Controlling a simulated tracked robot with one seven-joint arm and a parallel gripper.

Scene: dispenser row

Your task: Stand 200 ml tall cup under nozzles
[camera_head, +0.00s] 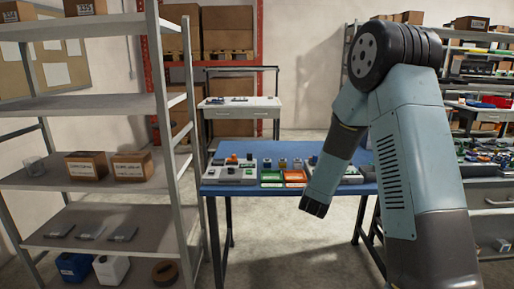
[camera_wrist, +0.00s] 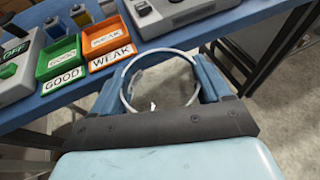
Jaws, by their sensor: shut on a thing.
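A clear round cup (camera_wrist: 127,92) shows in the wrist view, its pale rim seen from above. My gripper (camera_wrist: 160,75) is shut on it, with one blue finger on each side. In the head view my gripper (camera_head: 314,208) points down in front of the blue table's front edge. The held cup cannot be made out there. Another clear cup (camera_head: 33,169) stands on the middle board of the left shelf. I cannot make out any nozzles in either view.
The blue table (camera_head: 220,190) carries grey control boxes (camera_head: 234,172), a green tray (camera_wrist: 57,58) labelled GOOD and an orange tray (camera_wrist: 109,41) labelled WEAK. A metal shelf (camera_head: 93,103) with cardboard boxes (camera_head: 87,164) stands close at left. Open floor lies before the table.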

